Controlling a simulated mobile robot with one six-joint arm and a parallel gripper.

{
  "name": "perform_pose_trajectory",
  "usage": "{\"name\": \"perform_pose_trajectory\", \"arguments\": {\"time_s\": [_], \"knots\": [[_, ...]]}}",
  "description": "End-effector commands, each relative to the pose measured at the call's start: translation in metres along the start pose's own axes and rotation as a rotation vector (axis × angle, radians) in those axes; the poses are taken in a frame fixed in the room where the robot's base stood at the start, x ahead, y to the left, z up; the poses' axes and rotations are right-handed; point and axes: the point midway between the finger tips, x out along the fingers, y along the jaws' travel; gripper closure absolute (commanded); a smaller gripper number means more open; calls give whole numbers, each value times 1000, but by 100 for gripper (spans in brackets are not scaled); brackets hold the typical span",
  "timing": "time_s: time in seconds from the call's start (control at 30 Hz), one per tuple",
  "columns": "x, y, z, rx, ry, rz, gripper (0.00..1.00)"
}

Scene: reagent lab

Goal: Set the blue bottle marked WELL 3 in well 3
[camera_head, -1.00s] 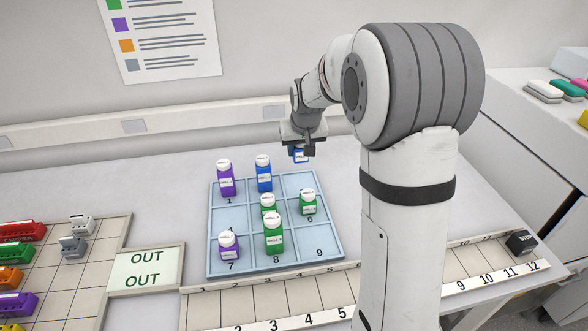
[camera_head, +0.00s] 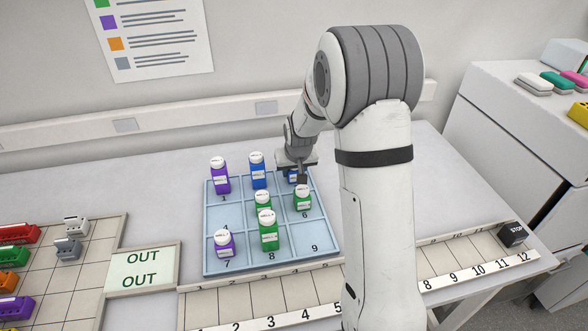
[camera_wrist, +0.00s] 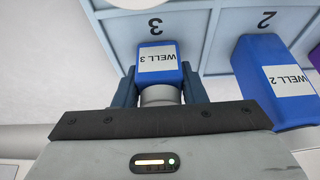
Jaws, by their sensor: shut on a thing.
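The blue bottle marked WELL 3 (camera_wrist: 158,66) is between the two fingers of my gripper (camera_wrist: 160,88) in the wrist view. My gripper is shut on it near its white cap. The bottle is at well 3 (camera_wrist: 155,24), with the printed 3 just beyond it. In the head view, my gripper (camera_head: 299,174) is over the far right corner of the blue tray (camera_head: 314,232). It hides most of the bottle there, leaving a small blue part (camera_head: 291,177) visible. I cannot tell whether the bottle's base touches the well floor.
The blue WELL 2 bottle (camera_head: 257,172) stands beside it in well 2. A purple bottle (camera_head: 220,177) is in well 1. A green bottle (camera_head: 302,199) stands just in front, in well 6. More green and purple bottles stand nearer. Well 9 is empty.

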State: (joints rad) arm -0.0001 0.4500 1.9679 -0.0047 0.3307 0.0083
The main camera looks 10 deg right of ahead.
Motion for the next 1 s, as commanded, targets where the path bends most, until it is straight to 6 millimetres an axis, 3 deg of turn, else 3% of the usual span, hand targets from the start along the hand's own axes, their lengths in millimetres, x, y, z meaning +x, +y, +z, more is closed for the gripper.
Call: {"name": "perform_pose_trajectory", "arguments": {"time_s": [0.17,0.2,0.43,0.77,1.0], "knots": [[4,0,1,-1,0,0,85],[2,0,1,-1,0,0,59],[2,-1,1,-1,0,-1,41],[-3,-1,-1,-2,1,-1,41],[-41,-2,-2,-2,7,-1,41]]}}
